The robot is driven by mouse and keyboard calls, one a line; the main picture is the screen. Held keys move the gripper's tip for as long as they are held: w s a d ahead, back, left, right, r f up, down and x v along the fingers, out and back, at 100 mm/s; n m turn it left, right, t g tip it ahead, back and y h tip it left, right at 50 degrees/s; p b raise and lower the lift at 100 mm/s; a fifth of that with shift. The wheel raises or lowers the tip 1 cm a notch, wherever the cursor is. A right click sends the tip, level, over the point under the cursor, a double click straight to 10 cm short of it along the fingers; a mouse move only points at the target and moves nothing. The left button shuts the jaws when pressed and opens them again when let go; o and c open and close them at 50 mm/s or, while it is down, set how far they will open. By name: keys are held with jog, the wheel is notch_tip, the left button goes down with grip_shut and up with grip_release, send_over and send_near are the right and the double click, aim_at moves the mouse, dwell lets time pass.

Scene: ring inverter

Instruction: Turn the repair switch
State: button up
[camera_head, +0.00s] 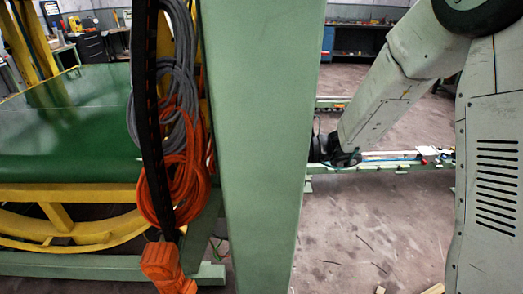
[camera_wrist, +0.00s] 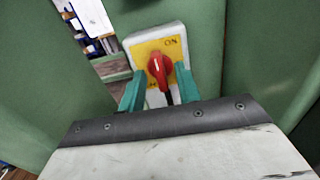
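The repair switch shows in the wrist view as a red rotary knob (camera_wrist: 159,68) on a yellow plate (camera_wrist: 172,48) of a light grey box (camera_wrist: 134,42). "ON" is printed at the plate's upper right. The knob's white mark points roughly up. My gripper (camera_wrist: 158,84) has its two teal fingers apart, one on each side of the knob's lower part. I cannot tell whether either finger touches the knob. In the head view the switch and the fingers are hidden behind the green post (camera_head: 262,140).
Green metal surfaces (camera_wrist: 265,50) flank the switch box. In the head view, grey and orange cables (camera_head: 180,170) hang left of the post, beside a green platform (camera_head: 65,120) with a yellow curved frame (camera_head: 70,235). A low rail (camera_head: 385,166) crosses the floor behind my arm.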

jog(key=shift+d, duration=0.1)
jog(key=d, duration=0.7)
jog(key=shift+s+d, duration=0.15)
jog(key=shift+d, duration=0.2)
